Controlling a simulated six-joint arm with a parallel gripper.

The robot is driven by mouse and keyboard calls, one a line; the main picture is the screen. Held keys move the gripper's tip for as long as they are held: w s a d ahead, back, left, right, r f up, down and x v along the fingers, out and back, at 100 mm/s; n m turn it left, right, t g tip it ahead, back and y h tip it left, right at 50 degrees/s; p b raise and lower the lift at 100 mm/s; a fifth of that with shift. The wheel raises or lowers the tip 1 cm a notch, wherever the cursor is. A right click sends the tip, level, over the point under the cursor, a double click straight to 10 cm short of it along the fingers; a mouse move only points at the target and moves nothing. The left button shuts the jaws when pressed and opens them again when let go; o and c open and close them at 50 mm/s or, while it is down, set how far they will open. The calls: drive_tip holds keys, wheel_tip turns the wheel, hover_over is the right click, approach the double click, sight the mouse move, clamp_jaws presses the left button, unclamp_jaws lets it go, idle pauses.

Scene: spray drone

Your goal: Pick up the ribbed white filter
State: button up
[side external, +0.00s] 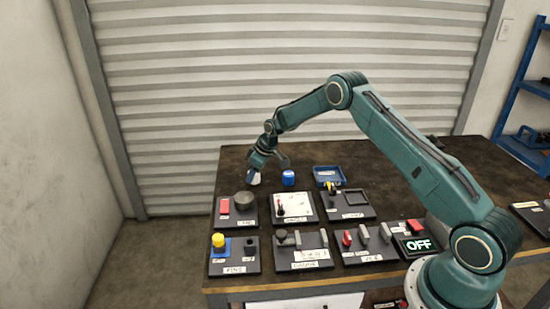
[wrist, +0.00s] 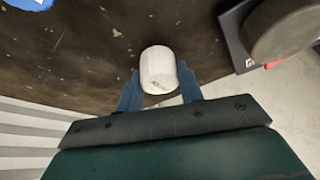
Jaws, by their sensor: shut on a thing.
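The ribbed white filter (wrist: 158,70) is a short pale cylinder between the two blue fingers of my gripper (wrist: 160,88) in the wrist view. The fingers are shut on it from both sides. In the side view, my gripper (side external: 254,175) points down at the far left part of the table, with the white filter (side external: 254,180) low between its fingers. The filter is at or close to the table top; I cannot tell whether it touches. Its ribs are too small to make out.
A blue cylinder (side external: 288,178) stands right of my gripper, and a blue tray (side external: 328,177) lies farther right. A dark round knob (side external: 244,200) on a panel is close in front. Several labelled panels fill the table's front. The table's back edge is near.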

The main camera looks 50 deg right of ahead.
wheel_tip(320, 180, up, 19)
drive_tip(key=shift+f, duration=0.2)
idle(0.3)
drive_tip(key=shift+a, duration=0.15)
idle(0.5)
drive_tip(key=s+a+f+m, duration=0.2)
drive_tip(key=s+a, duration=0.4)
drive_tip(key=s, duration=0.4)
drive_tip(key=s+a+f+m+h, duration=0.1)
drive_tip(key=s+a+f, duration=0.3)
drive_tip(key=s+a, duration=0.3)
drive_tip(key=s, duration=0.2)
drive_tip(key=shift+s+f+m, duration=0.25)
drive_tip(key=shift+s+m, duration=0.1)
drive_tip(key=shift+m, duration=0.05)
drive_tip(key=s+f, duration=0.4)
drive_tip(key=f, duration=0.1)
drive_tip(key=shift+f, duration=0.2)
